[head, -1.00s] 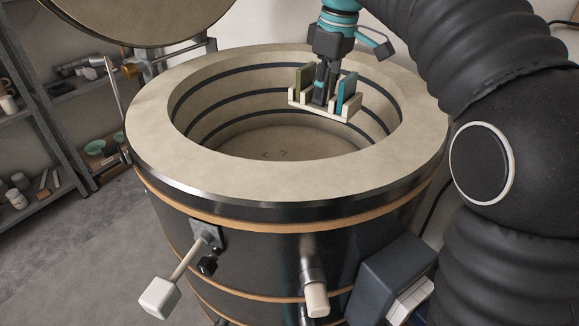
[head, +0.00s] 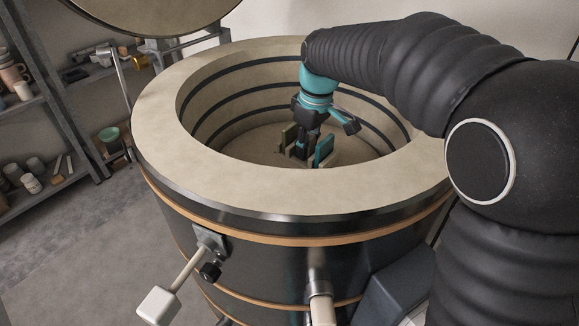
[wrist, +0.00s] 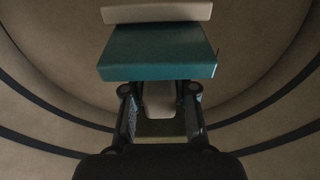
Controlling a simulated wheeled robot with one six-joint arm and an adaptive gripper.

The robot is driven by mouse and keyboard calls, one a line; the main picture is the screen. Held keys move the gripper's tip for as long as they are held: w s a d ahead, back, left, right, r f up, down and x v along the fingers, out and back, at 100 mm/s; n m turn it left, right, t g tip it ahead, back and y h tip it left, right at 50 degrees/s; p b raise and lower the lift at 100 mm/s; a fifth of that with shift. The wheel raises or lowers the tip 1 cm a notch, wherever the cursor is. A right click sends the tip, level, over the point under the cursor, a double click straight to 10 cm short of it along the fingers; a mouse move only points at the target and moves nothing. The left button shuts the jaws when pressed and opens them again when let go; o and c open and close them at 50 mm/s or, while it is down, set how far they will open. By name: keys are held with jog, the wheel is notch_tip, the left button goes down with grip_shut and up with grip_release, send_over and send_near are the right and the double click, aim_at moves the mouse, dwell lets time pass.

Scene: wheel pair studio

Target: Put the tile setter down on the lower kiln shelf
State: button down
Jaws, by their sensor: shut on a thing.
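The tile setter (head: 335,158) is a cream rack with upright slats, holding a teal tile (head: 325,147) and an olive tile (head: 288,136). My gripper (head: 306,150) points down inside the round kiln and is shut on the setter's middle. The lower kiln shelf (head: 256,146) is the pale round floor low in the kiln. The near rim hides part of the setter's underside, so I cannot tell whether it touches the shelf. In the wrist view, the teal tile (wrist: 157,55) lies just beyond my fingers (wrist: 159,112), with a cream slat behind it.
The kiln's wide pale rim (head: 165,130) and banded inner wall surround my gripper, with the near rim close to the setter. The open lid (head: 150,15) stands at the back left. Shelving (head: 50,120) with pots is at the left.

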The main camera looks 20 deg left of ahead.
aim_at(289, 147)
jog(key=a+f, duration=0.1)
jog(key=s+a, duration=0.1)
jog(key=a+f, duration=0.1)
jog(key=a, duration=0.1)
jog(key=shift+s+f, duration=0.15)
jog(key=shift+f, duration=2.1)
jog(key=shift+f, duration=0.2)
jog(key=c, duration=0.9)
grip_release()
jog(key=shift+r, duration=0.1)
jog(key=r, duration=0.4)
jog(key=d+r, duration=0.1)
jog(key=r, duration=0.7)
jog(key=shift+s+d, duration=0.2)
jog(key=shift+s, duration=0.1)
